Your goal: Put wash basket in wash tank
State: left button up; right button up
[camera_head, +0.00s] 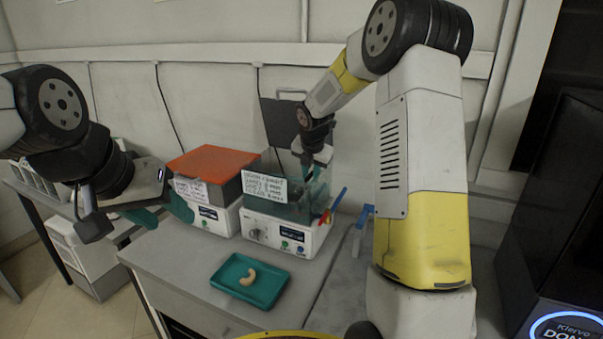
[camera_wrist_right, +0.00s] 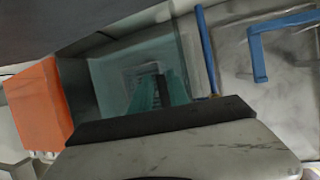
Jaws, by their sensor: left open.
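The tank (camera_head: 290,207) with clear teal walls sits on a white control base at the middle of the counter; its teal interior also shows in the right wrist view (camera_wrist_right: 110,75). My right gripper (camera_head: 308,172) points down at the tank's opening. Its teal fingers (camera_wrist_right: 160,92) are close together in the right wrist view, with a dark strip between them; I cannot tell whether they hold anything. I cannot clearly make out the wash basket. My left gripper (camera_head: 160,213) is open, with teal fingers apart, left of the machines and away from the tank.
An orange-lidded machine (camera_head: 212,161) stands left of the tank. A teal tray (camera_head: 230,278) with a curved beige piece (camera_head: 248,277) lies in front. Blue bars (camera_head: 340,199) stand right of the tank, near my right arm. A black machine (camera_head: 550,220) stands far right.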

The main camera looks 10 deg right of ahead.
jog(key=s+r+m, duration=0.7)
jog(key=s+r, duration=0.6)
jog(key=r, duration=0.2)
jog(key=s+a+f+m+t+y, duration=0.1)
jog(key=s+a+m+y, duration=0.1)
jog(key=s+m, duration=1.9)
jog(key=shift+s+a+f+y, duration=0.15)
jog(key=shift+s+a+y, duration=0.2)
jog(key=shift+s, duration=0.65)
